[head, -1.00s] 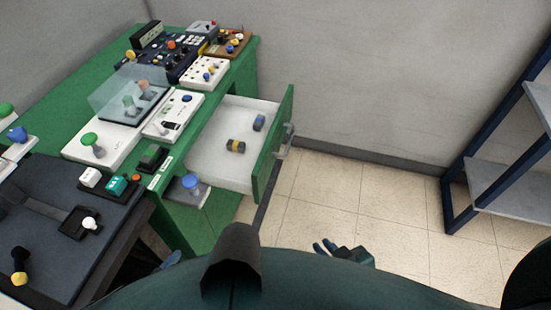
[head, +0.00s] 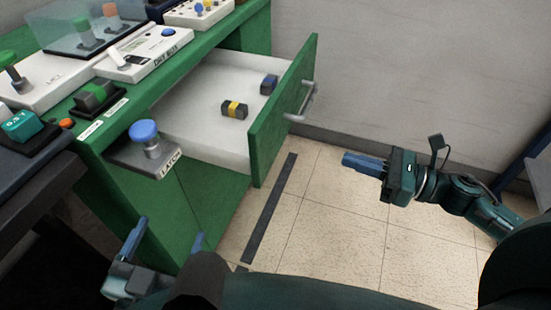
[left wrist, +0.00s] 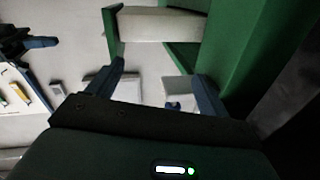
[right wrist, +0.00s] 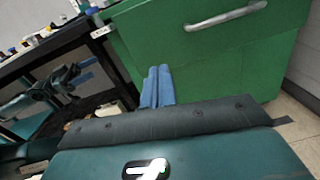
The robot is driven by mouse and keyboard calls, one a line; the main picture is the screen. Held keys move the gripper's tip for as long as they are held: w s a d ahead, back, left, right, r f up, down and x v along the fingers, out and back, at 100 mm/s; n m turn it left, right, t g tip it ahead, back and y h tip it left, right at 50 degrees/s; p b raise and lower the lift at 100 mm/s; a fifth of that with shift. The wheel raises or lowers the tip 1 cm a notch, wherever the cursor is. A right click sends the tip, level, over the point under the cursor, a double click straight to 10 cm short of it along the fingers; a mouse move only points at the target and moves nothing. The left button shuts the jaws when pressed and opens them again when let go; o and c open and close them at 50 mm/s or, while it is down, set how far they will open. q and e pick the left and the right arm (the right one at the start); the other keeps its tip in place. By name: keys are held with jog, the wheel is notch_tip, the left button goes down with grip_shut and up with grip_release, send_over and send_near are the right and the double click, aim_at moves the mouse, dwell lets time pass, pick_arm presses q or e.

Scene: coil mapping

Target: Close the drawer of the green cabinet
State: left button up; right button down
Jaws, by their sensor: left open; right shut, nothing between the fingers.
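The green cabinet (head: 205,205) stands at the left in the head view. Its drawer (head: 208,88) is pulled out, with a white inside and a green front (head: 284,112) carrying a grey bar handle (head: 303,103). Two small dark blocks lie in it, one with a yellow band (head: 234,109). My right gripper (head: 345,160) is shut and empty, right of the drawer front and apart from it. In the right wrist view its blue fingers (right wrist: 157,75) point at the green front with the handle (right wrist: 225,18). My left gripper (head: 168,238) is open and empty, low in front of the cabinet.
A blue-knobbed device (head: 146,140) sits on a ledge by the drawer. White boxes and switches crowd the cabinet top. A dark table (head: 30,195) is at the left. A blue-framed shelf (head: 538,165) stands at the right edge.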

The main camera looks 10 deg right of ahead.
jog(key=n, duration=0.2)
send_near(272, 141)
jog(key=shift+g, duration=0.3)
jog(key=x, duration=0.5)
jog(key=shift+w+a+b, duration=0.1)
jog(key=shift+w+b, duration=0.25)
jog(key=shift+w, duration=0.05)
pick_arm(q)
jog(key=shift+d+f+t+h, duration=0.15)
jog(key=shift+d+t+h, duration=0.05)
jog(key=shift+t+h, duration=0.1)
pick_arm(e)
jog(key=shift+w+a, duration=0.35)
jog(key=shift+a, duration=0.2)
jog(key=shift+a, duration=0.1)
